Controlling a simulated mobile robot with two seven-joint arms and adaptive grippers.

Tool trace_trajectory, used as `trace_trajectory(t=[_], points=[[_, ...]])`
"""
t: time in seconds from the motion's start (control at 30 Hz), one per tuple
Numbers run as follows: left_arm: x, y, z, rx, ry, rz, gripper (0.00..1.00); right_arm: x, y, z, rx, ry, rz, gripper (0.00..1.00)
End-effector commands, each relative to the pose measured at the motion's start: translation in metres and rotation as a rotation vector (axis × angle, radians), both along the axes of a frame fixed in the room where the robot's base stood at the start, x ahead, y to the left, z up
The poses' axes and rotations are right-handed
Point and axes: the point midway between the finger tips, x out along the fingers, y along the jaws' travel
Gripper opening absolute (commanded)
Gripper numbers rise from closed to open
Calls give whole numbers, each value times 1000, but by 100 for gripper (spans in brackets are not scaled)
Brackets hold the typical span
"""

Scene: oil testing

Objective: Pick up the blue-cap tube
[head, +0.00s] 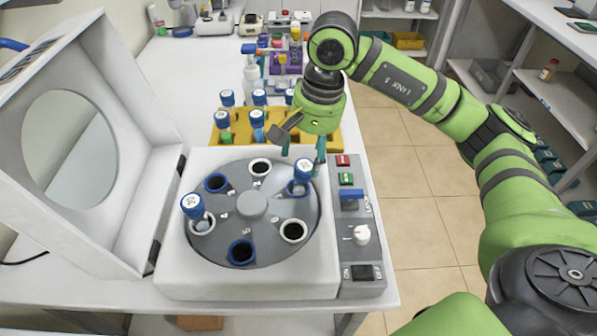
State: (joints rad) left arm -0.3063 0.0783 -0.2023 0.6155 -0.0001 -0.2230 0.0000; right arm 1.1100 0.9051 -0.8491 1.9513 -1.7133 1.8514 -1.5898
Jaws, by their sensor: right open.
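A blue-cap tube (303,170) stands in the right-hand slot of the round rotor (252,245) in the open centrifuge. My right gripper (303,158) points down just above and around this cap, with its fingers apart; I cannot tell whether they touch it. A second blue-cap tube (193,206) stands in the left slot of the rotor. Several more blue-cap tubes, one of them here (222,119), stand in the yellow rack (327,137) behind the centrifuge. My arm and gripper hide part of that rack. My left gripper is not in view.
The centrifuge's white lid (125,150) stands open at the left. Its control panel (361,260) with buttons and a knob is at the right. A white bottle (252,76) and a purple rack (285,66) stand farther back. The floor (425,225) to the right is clear.

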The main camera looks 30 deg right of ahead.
Motion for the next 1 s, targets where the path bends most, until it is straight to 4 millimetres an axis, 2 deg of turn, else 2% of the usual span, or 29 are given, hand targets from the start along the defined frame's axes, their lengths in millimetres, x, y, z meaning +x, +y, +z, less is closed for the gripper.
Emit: trace_trajectory(t=[0.13, 0.3, 0.57, 0.6, 0.67, 0.73, 0.77, 1.0], points=[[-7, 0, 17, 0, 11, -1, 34, -2, 0, -18, -2, 6, 1, 67], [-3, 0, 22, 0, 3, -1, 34, 1, 3, -40, 0, 1, 0, 67], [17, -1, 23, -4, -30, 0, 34, 2, 3, -46, 0, 0, 1, 67], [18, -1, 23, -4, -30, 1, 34, 2, 3, -45, 0, 0, 1, 63], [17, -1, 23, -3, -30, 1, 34, 2, 4, -45, 0, 0, 1, 39], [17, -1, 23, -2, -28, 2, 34, 2, 4, -45, 1, -1, 1, 11], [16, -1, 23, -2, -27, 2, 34, 2, 3, -45, 0, 0, 1, 5], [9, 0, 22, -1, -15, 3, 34, 1, 3, -45, 0, 0, 1, 5]])
